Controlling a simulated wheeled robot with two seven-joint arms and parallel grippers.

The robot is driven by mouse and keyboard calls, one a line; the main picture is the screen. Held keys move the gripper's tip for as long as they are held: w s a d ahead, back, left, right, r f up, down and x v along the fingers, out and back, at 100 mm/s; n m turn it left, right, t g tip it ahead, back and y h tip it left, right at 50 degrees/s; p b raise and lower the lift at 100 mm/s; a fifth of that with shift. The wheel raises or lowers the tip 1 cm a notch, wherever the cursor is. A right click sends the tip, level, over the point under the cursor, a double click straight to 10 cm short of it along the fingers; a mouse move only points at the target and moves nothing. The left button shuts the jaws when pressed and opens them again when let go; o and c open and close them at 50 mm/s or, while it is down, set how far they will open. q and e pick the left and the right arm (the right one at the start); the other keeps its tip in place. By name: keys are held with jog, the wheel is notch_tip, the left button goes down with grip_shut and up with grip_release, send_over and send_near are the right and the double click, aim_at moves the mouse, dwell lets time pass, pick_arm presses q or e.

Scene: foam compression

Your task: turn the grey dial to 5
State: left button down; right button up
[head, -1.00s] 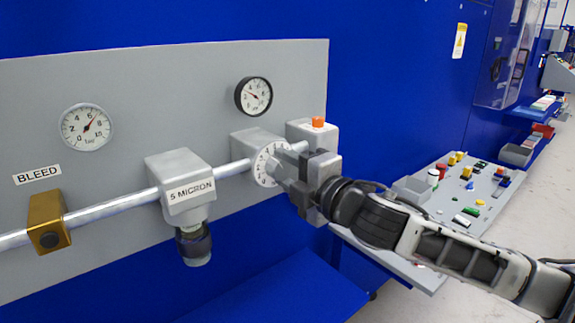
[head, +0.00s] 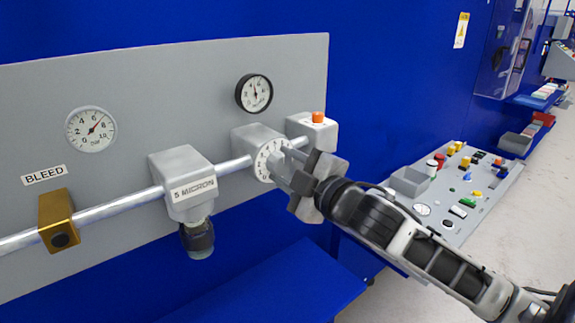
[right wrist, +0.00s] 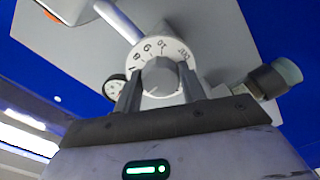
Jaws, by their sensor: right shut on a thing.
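The grey dial (right wrist: 160,78) is a round knob in front of a white numbered scale (right wrist: 158,48) in the right wrist view. In the head view the white scale (head: 268,160) shows on the grey regulator block (head: 247,140), and the knob is mostly hidden by my fingers. My right gripper (head: 287,175) is shut on the dial, one finger on each side of it. Its body is tilted in the head view. Some scale numbers show, but I cannot tell which one the dial is set to. My left gripper is not in view.
A black-rimmed gauge (head: 254,94) sits above the dial, its needle nearly upright. A box with an orange button (head: 318,117) stands close right of it. A pipe (head: 110,209) runs left through the 5 MICRON filter (head: 185,185) and brass bleed block (head: 58,221).

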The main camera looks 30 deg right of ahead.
jog(key=shift+r, duration=0.1)
jog(key=o, duration=1)
jog(key=shift+c, duration=0.2)
